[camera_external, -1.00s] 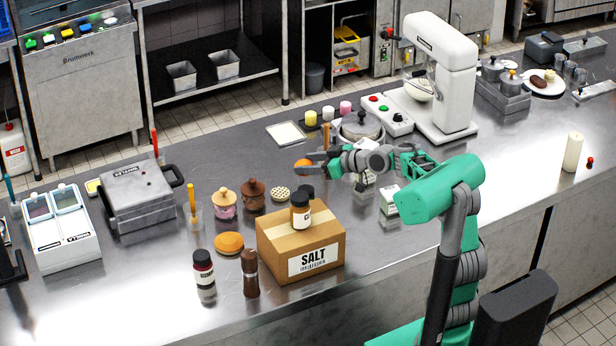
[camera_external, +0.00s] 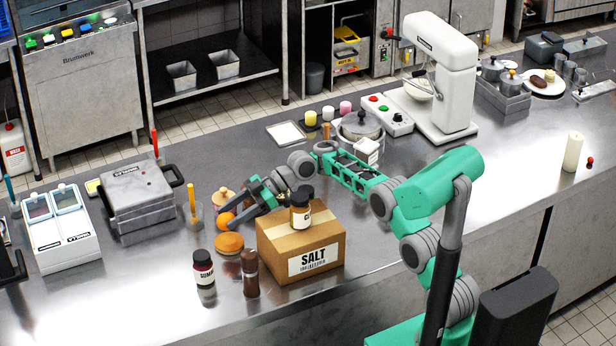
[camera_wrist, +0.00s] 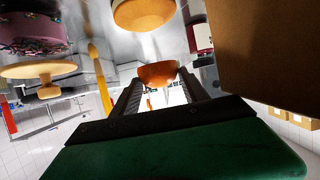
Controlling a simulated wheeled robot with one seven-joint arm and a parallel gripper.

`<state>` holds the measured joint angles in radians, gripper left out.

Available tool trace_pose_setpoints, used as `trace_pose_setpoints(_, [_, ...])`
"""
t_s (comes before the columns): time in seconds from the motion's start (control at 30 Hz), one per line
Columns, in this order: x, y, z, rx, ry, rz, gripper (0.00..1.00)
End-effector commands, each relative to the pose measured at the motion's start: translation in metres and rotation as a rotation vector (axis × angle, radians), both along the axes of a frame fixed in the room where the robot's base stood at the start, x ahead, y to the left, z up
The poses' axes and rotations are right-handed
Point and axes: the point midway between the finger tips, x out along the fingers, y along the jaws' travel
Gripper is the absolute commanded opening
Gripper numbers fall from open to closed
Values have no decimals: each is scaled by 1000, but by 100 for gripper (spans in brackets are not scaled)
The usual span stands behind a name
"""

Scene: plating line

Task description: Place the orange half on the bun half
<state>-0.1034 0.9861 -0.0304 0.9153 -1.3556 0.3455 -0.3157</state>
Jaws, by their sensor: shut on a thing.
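The orange half (camera_external: 226,220) is held at the tips of my gripper (camera_external: 233,217), which is shut on it. In the wrist view the orange half (camera_wrist: 158,73) sits between the two dark fingers. The bun half (camera_external: 229,243), a round golden-tan dome, lies on the steel counter just in front of the orange half in the outside view. It also shows at the top of the wrist view (camera_wrist: 143,12), cut by the frame edge. The orange half appears above the counter, behind the bun half and apart from it.
The cardboard salt box (camera_external: 300,252) with a bottle (camera_external: 300,215) on top stands right of the bun half, under my arm. A brown mill (camera_external: 250,275) and a dark bottle (camera_external: 204,272) stand in front. A glass with a yellow stick (camera_external: 192,202) is behind left.

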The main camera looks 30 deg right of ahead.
Motion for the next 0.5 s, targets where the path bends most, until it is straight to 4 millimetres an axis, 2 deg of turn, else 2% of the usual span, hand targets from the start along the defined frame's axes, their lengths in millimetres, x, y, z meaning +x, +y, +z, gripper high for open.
trace_pose_setpoints(0.2, [0,0,-40,0,3,-1,11])
trace_pose_setpoints(0.3, [0,0,-52,1,-2,-2,11])
trace_pose_setpoints(0.5, [1,0,-55,1,-3,-3,11])
